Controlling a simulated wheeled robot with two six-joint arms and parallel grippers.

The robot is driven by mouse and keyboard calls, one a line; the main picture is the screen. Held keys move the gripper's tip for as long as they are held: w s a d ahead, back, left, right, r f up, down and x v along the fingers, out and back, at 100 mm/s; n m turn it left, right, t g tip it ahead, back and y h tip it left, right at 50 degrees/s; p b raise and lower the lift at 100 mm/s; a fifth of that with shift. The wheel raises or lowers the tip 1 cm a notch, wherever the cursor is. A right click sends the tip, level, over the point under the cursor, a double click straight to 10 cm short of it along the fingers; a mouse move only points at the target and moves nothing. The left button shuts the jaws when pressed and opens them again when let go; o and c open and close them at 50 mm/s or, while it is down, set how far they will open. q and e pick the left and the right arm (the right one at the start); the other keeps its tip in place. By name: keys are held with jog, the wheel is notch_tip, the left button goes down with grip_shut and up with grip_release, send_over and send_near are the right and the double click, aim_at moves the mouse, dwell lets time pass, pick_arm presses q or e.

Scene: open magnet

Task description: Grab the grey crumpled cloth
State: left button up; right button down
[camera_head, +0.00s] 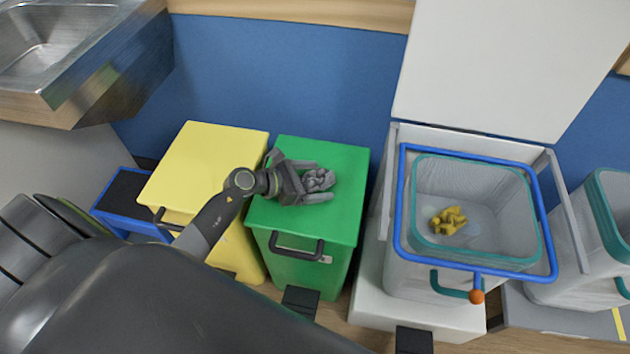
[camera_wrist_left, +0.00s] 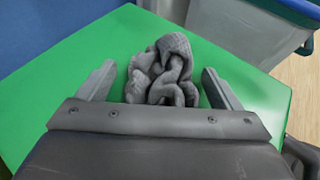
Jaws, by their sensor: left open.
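The grey crumpled cloth (camera_head: 318,180) lies on the lid of the green bin (camera_head: 345,215) in the head view. My left gripper (camera_head: 322,182) is open, low over the lid, with one finger on each side of the cloth. In the left wrist view the cloth (camera_wrist_left: 162,72) sits between the two fingers of the left gripper (camera_wrist_left: 163,82), with a visible gap on both sides. The cloth's near edge is hidden behind the gripper body. My right gripper is not in view.
A yellow bin (camera_head: 205,165) stands left of the green one. To the right, an open white bin (camera_head: 375,290) has a blue frame (camera_head: 402,200) and a yellow crumpled thing (camera_head: 448,221) inside. A metal sink (camera_head: 45,35) is at the upper left.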

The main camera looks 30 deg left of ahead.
pick_arm(q)
jog(key=shift+c, duration=0.5)
jog(key=c, duration=1)
jog(key=shift+o, duration=0.2)
